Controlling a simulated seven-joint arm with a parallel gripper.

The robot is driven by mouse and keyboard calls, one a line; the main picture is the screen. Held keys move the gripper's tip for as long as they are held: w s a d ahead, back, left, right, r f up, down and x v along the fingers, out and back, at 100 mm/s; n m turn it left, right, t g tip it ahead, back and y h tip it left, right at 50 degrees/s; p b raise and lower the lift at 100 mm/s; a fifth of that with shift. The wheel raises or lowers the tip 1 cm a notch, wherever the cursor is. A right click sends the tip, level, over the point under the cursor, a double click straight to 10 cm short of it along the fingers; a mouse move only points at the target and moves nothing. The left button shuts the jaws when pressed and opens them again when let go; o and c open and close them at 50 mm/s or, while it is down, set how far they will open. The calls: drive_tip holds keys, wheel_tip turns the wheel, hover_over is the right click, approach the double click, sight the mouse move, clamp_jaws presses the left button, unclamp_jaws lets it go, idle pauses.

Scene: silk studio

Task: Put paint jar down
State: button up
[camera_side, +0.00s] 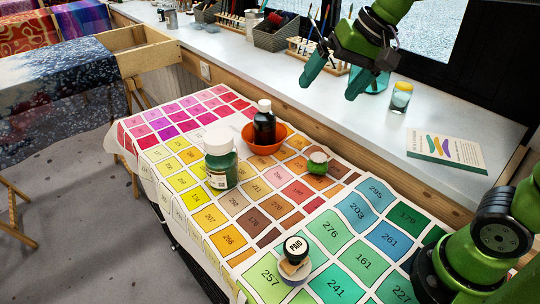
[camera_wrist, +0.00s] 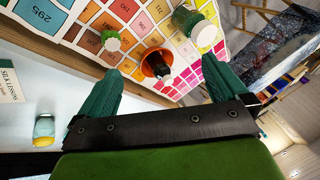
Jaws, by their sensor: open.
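My gripper (camera_side: 329,88) is high above the swatch-covered table, near the windowsill, with its green fingers spread and nothing between them. It also shows in the wrist view (camera_wrist: 163,68). A small green jar with a pale top (camera_side: 317,164) stands on the orange and red swatches, well below and apart from the gripper; it also shows in the wrist view (camera_wrist: 111,42). A larger green jar with a white lid (camera_side: 220,168) stands upright to its left, also in the wrist view (camera_wrist: 187,20). I cannot tell which one is the paint jar.
A dark bottle with a white cap (camera_side: 264,128) stands in an orange bowl (camera_side: 284,146). A round black-topped item marked PAID (camera_side: 295,249) is at the front. A yellow-and-blue glass (camera_side: 400,98) and a booklet (camera_side: 446,152) are on the sill. Numbered swatches around them lie clear.

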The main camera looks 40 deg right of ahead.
drive_tip(key=s+d+f+n+t, duration=0.1)
drive_tip(key=s+f+t, duration=0.1)
drive_tip(key=s+f, duration=0.4)
drive_tip(key=s, duration=0.4)
drive_tip(key=shift+s+d+n, duration=0.2)
drive_tip(key=shift+d+n, duration=0.05)
drive_tip(key=shift+n, duration=0.05)
idle(0.5)
